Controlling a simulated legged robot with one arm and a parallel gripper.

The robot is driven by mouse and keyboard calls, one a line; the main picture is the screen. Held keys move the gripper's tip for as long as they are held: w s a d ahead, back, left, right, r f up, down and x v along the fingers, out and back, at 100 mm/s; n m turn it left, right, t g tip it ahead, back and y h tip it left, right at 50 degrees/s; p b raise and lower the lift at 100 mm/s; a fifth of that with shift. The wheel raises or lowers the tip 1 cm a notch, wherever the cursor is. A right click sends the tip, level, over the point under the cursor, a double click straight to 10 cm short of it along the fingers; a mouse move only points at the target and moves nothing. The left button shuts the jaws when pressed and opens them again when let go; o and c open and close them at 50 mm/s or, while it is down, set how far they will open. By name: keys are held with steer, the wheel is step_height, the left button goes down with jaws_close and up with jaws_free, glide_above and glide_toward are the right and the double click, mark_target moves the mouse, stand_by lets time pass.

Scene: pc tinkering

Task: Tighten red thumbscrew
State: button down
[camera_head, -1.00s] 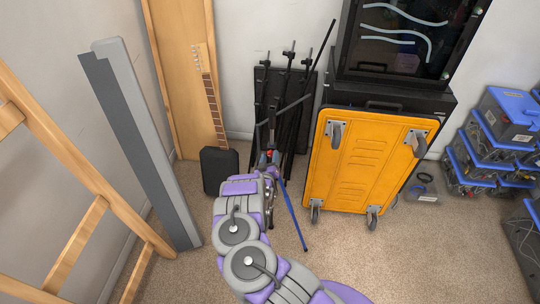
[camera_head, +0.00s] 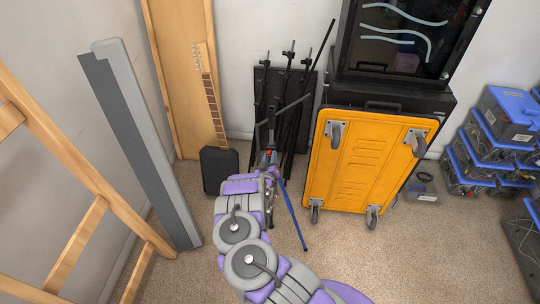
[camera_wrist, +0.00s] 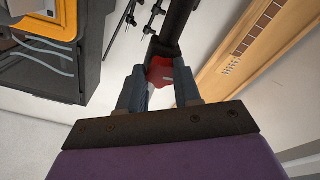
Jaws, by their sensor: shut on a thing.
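The red thumbscrew (camera_wrist: 160,74) is between the two fingers of my gripper (camera_wrist: 159,88) in the wrist view. My gripper is shut on it. The screw sits at the end of a black stand part (camera_wrist: 170,35). In the head view, a small red spot of the thumbscrew (camera_head: 269,153) shows just beyond the end of my purple and grey arm. My arm hides most of the gripper there. A blue leg (camera_head: 293,215) of the stand slants down to the carpet.
Several black stands (camera_head: 287,100) lean at the wall behind. A guitar case-like black block (camera_head: 220,171) with a long neck is to the left. An orange wheeled dolly (camera_head: 360,165) stands upright on the right, close by. Carpet is clear in front.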

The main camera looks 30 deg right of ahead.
steer(key=shift+f, duration=0.1)
steer(key=c, duration=0.9)
jaws_free()
steer(key=shift+m, duration=0.4)
steer(key=shift+a, duration=0.1)
jaws_close()
jaws_free()
steer(key=shift+w+b, duration=0.1)
steer(key=shift+b, duration=0.2)
